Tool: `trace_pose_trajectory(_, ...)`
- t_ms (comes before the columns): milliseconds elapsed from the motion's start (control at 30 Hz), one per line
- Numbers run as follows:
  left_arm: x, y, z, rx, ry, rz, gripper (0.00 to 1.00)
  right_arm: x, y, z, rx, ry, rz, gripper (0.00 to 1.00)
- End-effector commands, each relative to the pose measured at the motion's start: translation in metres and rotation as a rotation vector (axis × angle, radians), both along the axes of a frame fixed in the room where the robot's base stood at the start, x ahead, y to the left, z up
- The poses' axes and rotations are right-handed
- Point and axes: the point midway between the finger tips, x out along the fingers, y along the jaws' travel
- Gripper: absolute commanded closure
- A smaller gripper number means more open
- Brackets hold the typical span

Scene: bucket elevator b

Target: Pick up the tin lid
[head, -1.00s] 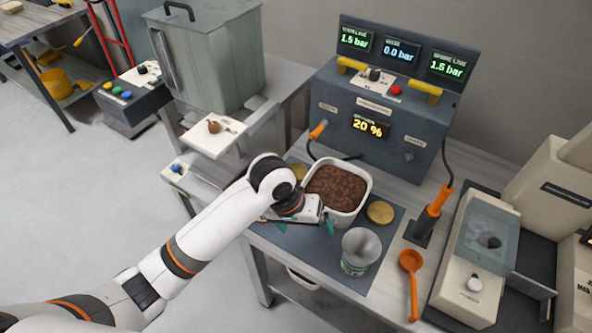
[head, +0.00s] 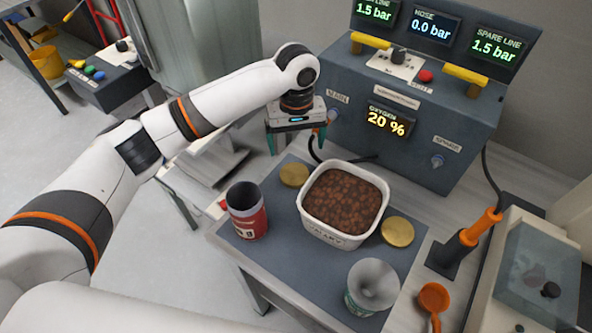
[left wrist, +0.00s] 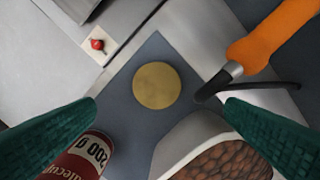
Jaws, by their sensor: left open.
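Two round gold lids lie flat on the dark mat (head: 275,240). One gold lid (head: 294,175) is behind and left of the white tub; it also shows in the left wrist view (left wrist: 157,86). The other gold lid (head: 397,232) is right of the tub. My left gripper (head: 297,142) is open and empty, above and apart from the rear lid, fingers pointing down. In the left wrist view its green fingers stand wide apart, with the lid ahead between them. My right gripper is not in view.
A white tub (head: 338,236) of brown beans stands mid-mat. A red tin (head: 247,212) is left of it, a green-labelled tin (head: 371,288) in front. An orange-handled nozzle (left wrist: 268,35) and dark hose lie close to the rear lid. The grey control box (head: 410,110) stands behind.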

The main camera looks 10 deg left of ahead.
Motion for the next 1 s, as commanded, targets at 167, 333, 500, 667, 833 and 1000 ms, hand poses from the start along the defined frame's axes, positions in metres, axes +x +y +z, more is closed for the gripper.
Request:
trace_pose_trajectory(167,-0.001,0.001,-0.031,0.001,0.003,0.001,0.07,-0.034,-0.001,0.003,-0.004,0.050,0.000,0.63)
trace_pose_trajectory(333,0.000,0.001,-0.045,0.000,0.000,-0.001,0.07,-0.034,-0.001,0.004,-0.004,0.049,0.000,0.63)
trace_pose_trajectory(500,-0.002,0.004,-0.063,0.002,0.002,0.000,0.07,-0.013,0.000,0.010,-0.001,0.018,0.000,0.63)
trace_pose_trajectory(667,-0.003,0.005,-0.087,0.001,0.002,0.000,0.07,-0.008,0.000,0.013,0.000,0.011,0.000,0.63)
trace_pose_trajectory(833,-0.003,0.004,-0.098,0.000,-0.001,-0.001,0.07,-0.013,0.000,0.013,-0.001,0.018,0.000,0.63)
trace_pose_trajectory(1000,-0.003,0.004,-0.098,-0.001,-0.001,-0.002,0.07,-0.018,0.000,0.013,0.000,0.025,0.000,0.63)
